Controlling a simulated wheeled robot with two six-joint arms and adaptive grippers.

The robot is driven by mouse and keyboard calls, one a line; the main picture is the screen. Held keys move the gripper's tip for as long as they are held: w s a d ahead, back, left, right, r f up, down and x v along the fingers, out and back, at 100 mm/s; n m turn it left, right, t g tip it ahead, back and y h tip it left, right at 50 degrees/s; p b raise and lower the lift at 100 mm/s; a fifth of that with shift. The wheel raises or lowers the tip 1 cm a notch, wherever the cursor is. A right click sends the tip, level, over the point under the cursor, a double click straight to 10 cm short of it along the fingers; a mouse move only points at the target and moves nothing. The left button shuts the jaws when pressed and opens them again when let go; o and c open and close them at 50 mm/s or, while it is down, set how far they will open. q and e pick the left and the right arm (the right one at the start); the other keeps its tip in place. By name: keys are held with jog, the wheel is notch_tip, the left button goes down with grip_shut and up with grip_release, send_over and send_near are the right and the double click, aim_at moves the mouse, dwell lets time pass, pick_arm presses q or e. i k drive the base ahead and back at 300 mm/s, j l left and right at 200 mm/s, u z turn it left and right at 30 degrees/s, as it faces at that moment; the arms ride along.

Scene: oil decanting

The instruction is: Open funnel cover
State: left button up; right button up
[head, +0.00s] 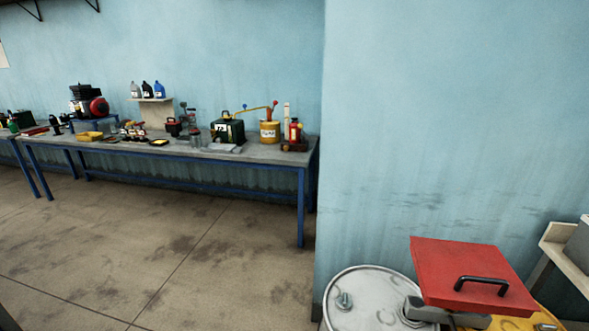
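A flat red cover (465,265) with a black bar handle (482,283) is at the bottom right. It lies slightly tilted over a yellow funnel (540,320), of which only a part shows past the cover's lower right edge. The funnel sits at the picture's bottom edge, so most of it is hidden. A pale metal drum top (370,290) with a bung is just left of the cover. A grey block (425,310) is at the cover's lower left edge. Neither of my grippers is in view.
A long workbench (250,157) with blue legs stands along the back wall, with tools, a battery and bottles on and above it. A blue wall rises behind the drum. A pale shelf (568,265) is at the right edge. The concrete floor at left is clear.

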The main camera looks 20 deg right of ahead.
aim_at(475, 274)
jog(key=z, duration=1.9)
